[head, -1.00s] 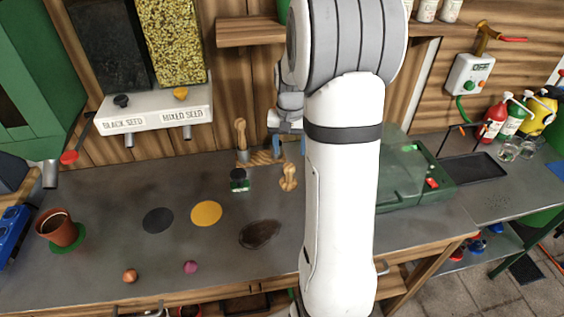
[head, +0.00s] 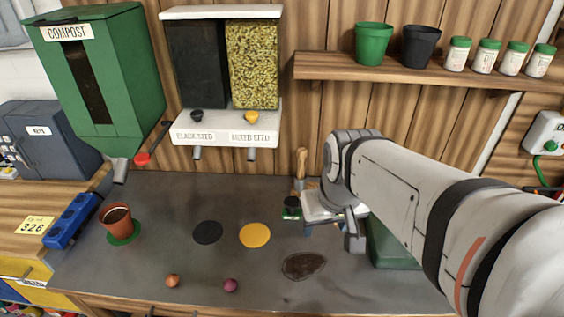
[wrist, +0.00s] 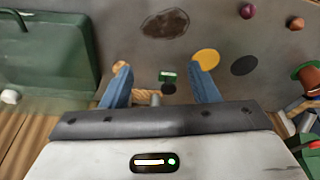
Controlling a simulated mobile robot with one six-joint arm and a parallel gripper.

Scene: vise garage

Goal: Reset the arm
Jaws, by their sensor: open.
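My arm reaches in from the lower right of the head view and bends down over the bench (head: 180,270). My gripper (wrist: 162,68) shows in the wrist view with two blue fingers spread wide and nothing held between them. Beyond the fingers in that view are a small green-and-black tool (wrist: 168,78) and part of a wooden holder (wrist: 147,97), both apart from the fingers as far as I can tell. In the head view my arm hides most of the gripper and part of the tools behind it.
Two small balls, orange (head: 172,281) and purple (head: 231,285), lie near the front. Seed dispensers (head: 222,130) and a shelf (head: 400,70) are behind.

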